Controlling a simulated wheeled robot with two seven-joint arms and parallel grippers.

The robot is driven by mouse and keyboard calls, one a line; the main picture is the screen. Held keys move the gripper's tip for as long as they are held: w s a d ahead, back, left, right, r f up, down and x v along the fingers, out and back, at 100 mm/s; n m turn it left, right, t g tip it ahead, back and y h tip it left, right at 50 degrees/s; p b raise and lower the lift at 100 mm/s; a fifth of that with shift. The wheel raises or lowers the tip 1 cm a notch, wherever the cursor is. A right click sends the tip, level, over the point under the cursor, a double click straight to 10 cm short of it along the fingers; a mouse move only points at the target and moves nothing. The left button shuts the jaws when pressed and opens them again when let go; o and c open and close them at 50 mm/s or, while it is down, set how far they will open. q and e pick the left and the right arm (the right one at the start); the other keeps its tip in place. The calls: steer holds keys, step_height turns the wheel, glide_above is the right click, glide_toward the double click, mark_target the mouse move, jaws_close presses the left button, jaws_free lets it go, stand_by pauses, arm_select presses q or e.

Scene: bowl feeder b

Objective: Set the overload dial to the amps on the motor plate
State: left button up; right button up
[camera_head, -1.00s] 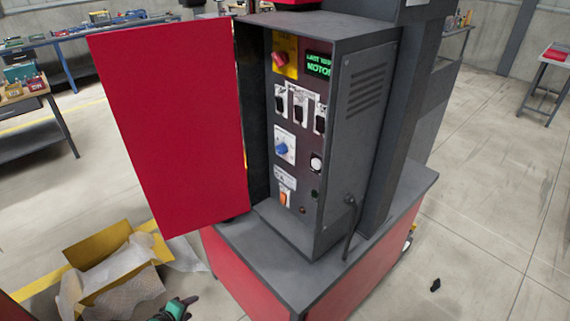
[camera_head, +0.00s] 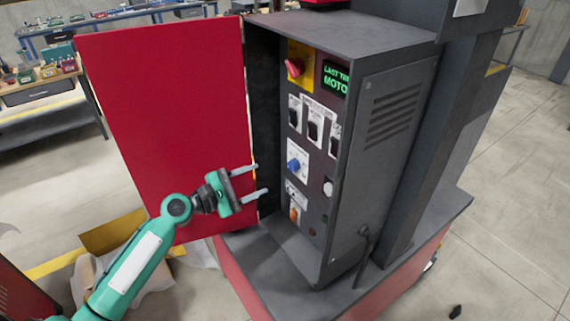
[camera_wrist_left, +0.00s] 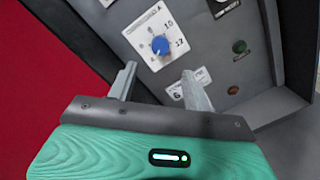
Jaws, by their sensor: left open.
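The overload dial is a blue knob (camera_head: 295,166) on a white scale plate, on the panel inside the open cabinet (camera_head: 390,110). In the left wrist view the blue dial (camera_wrist_left: 160,45) sits above and between my fingers, with the numbers 8, 10 and 12 legible on its scale. My left gripper (camera_head: 262,181) is open and empty, left of the dial and in front of the open red door, apart from the panel. A green-lit display (camera_head: 336,80) reads "LAST TRIP" and "MOTO", cut off at the cabinet edge. I cannot make out a motor plate. My right gripper is out of view.
The red door (camera_head: 165,120) stands open at left. A red and yellow rotary switch (camera_head: 295,66), several black breakers (camera_head: 314,128) and an orange switch (camera_head: 294,214) share the panel. A yellow box (camera_head: 112,232) lies on the floor at left.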

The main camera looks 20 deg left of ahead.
mark_target(290, 167)
arm_select(q)
steer(key=p+x, duration=0.2)
steer(key=x, duration=0.6)
steer(key=shift+r+p, duration=0.1)
steer(key=shift+p, duration=0.25)
steer(key=shift+w+d, duration=0.45)
steer(key=shift+w, duration=0.1)
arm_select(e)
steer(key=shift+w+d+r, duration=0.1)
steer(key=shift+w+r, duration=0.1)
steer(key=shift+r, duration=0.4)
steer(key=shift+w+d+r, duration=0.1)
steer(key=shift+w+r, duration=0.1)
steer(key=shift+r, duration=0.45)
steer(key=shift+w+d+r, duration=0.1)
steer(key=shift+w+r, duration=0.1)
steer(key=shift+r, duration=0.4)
